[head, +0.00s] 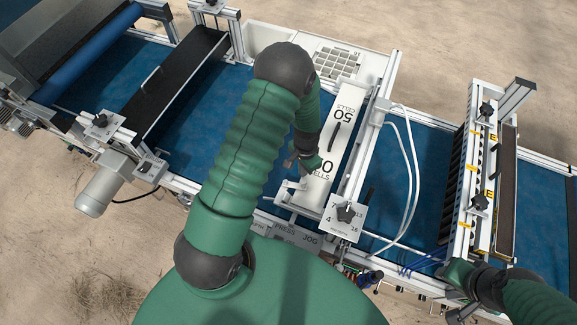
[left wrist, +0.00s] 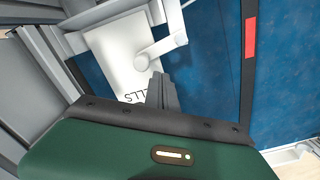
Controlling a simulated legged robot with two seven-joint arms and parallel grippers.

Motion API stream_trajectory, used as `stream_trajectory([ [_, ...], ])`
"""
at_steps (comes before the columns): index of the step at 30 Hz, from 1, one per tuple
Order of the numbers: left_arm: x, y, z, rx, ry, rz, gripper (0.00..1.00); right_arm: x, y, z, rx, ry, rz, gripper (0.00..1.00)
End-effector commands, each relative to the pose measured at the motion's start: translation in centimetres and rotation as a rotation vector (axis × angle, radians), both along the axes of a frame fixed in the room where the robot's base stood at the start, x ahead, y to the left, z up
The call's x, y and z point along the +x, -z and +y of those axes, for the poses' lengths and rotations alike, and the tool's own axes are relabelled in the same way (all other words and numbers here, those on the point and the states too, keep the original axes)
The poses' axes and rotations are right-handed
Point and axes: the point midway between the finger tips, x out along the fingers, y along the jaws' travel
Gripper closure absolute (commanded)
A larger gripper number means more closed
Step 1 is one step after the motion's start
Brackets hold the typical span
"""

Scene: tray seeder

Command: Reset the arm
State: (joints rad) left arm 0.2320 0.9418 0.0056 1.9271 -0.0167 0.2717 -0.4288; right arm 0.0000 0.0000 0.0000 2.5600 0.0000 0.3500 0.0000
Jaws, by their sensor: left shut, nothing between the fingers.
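My left arm bends up over the blue belt and down again. Its left gripper (head: 299,163) is shut and empty above the white panel marked "50 CELLS" (head: 341,122). In the left wrist view the shut fingertips (left wrist: 162,92) stand in front of the white panel (left wrist: 112,58) and a light grey crank lever (left wrist: 160,48). I cannot tell if they touch the panel. The crank lever also shows in the head view (head: 291,187). My right gripper (head: 456,292) is at the bottom right near the machine's front edge; its fingers are too unclear to judge.
The blue belt (head: 385,190) runs along the seeder. A numbered dial plate (head: 345,216) with a black knob stands at the front. A white grid (head: 338,62) lies behind. A black crossbar (head: 173,85) spans the left; a rail frame (head: 470,180) spans the right. White hoses (head: 408,170) loop between.

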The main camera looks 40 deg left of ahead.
Motion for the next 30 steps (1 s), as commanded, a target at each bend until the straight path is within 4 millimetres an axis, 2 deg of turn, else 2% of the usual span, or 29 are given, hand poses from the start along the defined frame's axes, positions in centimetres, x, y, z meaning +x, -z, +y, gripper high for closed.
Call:
stream_trajectory([
  [3, 0.0, -1.6, 0.0, 0.0, 0.0, -0.001, 1.0, 0.0, -1.3, 0.0, 0.0, 0.0, 0.0, 0.62],
  [14, 0.0, -4.5, 0.0, 0.0, 0.001, 0.001, 1.0, 0.0, -3.5, 0.0, 0.0, 0.0, 0.0, 0.62],
  [26, 0.0, -4.3, 0.0, 0.0, 0.0, 0.0, 1.0, 0.0, -3.2, 0.0, 0.0, 0.0, 0.0, 0.62],
  [28, 0.1, -4.3, -0.2, 0.002, -0.004, -0.009, 1.0, 0.0, -2.4, 0.0, 0.0, 0.0, 0.0, 0.62],
  [30, 0.2, -4.5, -1.0, 0.006, -0.017, -0.028, 1.0, 0.0, -0.5, 0.0, 0.0, 0.0, 0.0, 0.62],
])
